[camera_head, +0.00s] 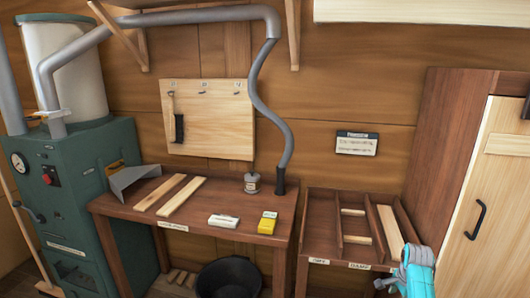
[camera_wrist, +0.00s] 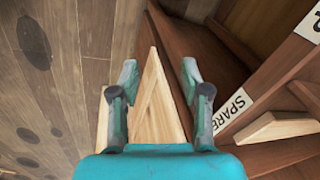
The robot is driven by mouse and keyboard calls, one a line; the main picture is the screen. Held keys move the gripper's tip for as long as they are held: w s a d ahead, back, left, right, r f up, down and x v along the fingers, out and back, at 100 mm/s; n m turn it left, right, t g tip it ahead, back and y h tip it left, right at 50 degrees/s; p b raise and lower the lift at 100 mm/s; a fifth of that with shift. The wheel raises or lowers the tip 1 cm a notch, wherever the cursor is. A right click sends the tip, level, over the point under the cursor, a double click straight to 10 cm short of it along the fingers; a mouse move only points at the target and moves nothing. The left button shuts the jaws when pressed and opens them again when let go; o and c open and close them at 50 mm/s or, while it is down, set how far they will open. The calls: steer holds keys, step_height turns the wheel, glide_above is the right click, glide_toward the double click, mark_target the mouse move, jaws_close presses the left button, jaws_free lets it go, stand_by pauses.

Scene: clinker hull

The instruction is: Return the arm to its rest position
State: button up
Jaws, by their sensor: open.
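My gripper (camera_wrist: 160,72) is open in the wrist view, its two grey-green fingers spread apart. A pale pointed piece of wood (camera_wrist: 155,105) shows between and beyond the fingers; I cannot tell how far off it is, and no grip on it shows. In the head view, a teal and grey part of my arm (camera_head: 416,274) is at the lower right, in front of the cabinet and the right end of the sorting tray. The rest of my arm is out of that view.
A divided tray (camera_head: 312,225) holds pale wood strips. The workbench (camera_head: 110,203) carries two planks (camera_head: 172,197), a white block (camera_head: 223,220) and a yellow box (camera_head: 267,223). A cabinet (camera_head: 490,190) stands right. A SPARE label (camera_wrist: 233,108) is on dark wood near my gripper.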

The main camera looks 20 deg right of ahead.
steer(key=s+a+f+n+t, duration=0.1)
steer(key=s+a+f+n, duration=0.1)
steer(key=s+a+f, duration=0.35)
steer(key=s+a+f+n+t+h, duration=0.1)
steer(key=s+a+f+n+t, duration=0.15)
steer(key=a+f, duration=0.55)
steer(key=s+a+f+n+t, duration=0.1)
steer(key=s+a+f+n, duration=0.2)
steer(key=a, duration=0.7)
steer(key=s+a+r+n+t, duration=0.25)
steer(key=s+a+n, duration=0.25)
steer(key=s+a, duration=0.7)
steer(key=s+a+r+n+t+y, duration=0.1)
steer(key=s+a+r+n+t, duration=0.2)
steer(key=s+r, duration=0.7)
steer(key=s+a+r+n+t+y, duration=0.1)
steer(key=s+a+r+n+t, duration=0.2)
steer(key=s+r, duration=0.8)
step_height(320, 180, up, 4)
steer(key=shift+s+a+r+n, duration=0.2)
steer(key=shift+a+r+n, duration=0.05)
steer(key=shift+a+n, duration=0.7)
